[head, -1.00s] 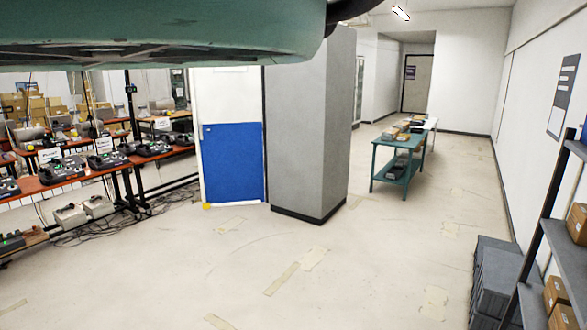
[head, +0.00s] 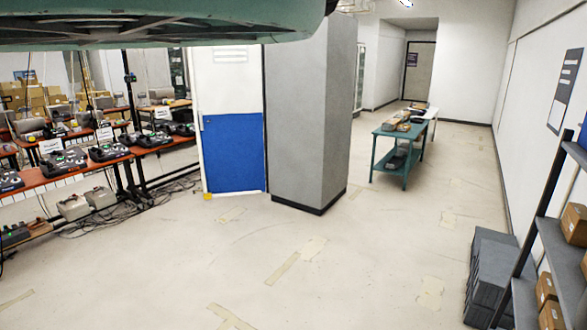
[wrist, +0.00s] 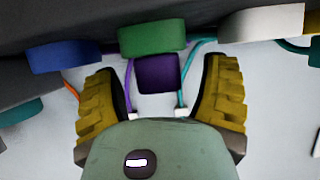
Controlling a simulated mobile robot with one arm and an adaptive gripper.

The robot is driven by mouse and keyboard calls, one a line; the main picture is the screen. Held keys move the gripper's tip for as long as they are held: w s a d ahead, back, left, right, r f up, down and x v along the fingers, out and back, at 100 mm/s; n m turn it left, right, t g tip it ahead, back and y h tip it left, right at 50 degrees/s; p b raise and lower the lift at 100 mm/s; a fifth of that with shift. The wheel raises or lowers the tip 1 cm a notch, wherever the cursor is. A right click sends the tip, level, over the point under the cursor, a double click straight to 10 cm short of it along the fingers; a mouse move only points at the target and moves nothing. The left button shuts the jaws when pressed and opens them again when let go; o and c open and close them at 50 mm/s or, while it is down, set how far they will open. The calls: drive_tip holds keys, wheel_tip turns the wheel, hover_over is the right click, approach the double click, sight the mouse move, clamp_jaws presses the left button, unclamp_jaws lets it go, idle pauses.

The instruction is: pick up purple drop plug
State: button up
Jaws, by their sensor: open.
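A dark purple block (wrist: 158,74), which looks like the purple drop plug, shows in the middle of the wrist view, just below a green block (wrist: 152,37). My gripper (wrist: 163,76) has two yellow ridged fingers spread wide. The purple block lies between the fingertips in the picture, with a visible gap on both sides. I cannot tell its exact depth relative to the fingertips. The purple block is not visible in the head view.
In the wrist view, a blue block (wrist: 63,56) and a white block (wrist: 262,23) flank the green one. Thin purple and teal cords run near the fingers. In the head view, a grey pillar (head: 312,120), a green table (head: 385,157) and a shelf (head: 560,250) surround open floor.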

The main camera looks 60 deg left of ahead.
clamp_jaws()
idle(0.5)
drive_tip(key=shift+r+b, duration=0.1)
drive_tip(key=shift+b, duration=0.25)
wheel_tip(320, 180, up, 3)
drive_tip(key=b, duration=0.3)
drive_tip(key=shift+b, duration=0.4)
drive_tip(key=s+a, duration=0.1)
drive_tip(key=s+a+b, duration=0.1)
drive_tip(key=s, duration=0.1)
drive_tip(key=s+a, duration=0.1)
drive_tip(key=shift+s+a+r, duration=0.1)
drive_tip(key=shift+s+r, duration=0.15)
drive_tip(key=shift+r, duration=0.05)
drive_tip(key=s+a+r+b, duration=0.1)
drive_tip(key=s+a+b, duration=0.4)
drive_tip(key=s+b, duration=0.4)
drive_tip(key=shift+a+b, duration=0.3)
drive_tip(key=shift+b, duration=0.15)
